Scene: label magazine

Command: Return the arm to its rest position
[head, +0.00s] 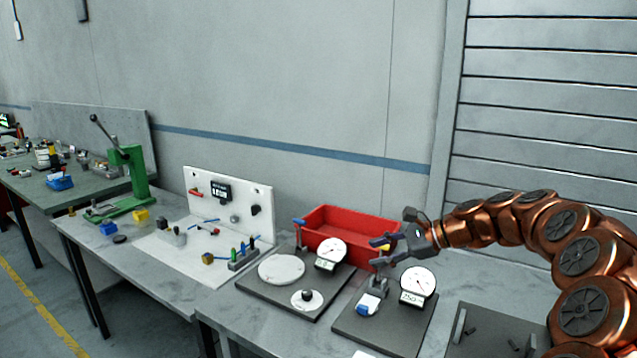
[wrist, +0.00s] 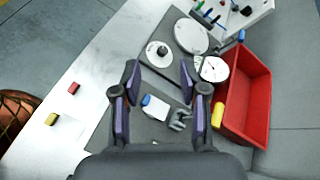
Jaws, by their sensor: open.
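My gripper (head: 383,249) is at the end of my copper-coloured arm, which reaches in from the right in the head view. The gripper hangs above the bench, in front of a red bin (head: 345,228) and over a dark plate with a dial gauge (head: 418,284). In the wrist view its two fingers (wrist: 160,92) are spread wide with nothing between them.
A second dark plate carries a white disc (head: 281,269) and another dial (head: 330,254). A white pegboard (head: 230,200) and a green press (head: 130,170) stand to the left. Red (wrist: 73,88) and yellow (wrist: 52,119) blocks lie on the bench.

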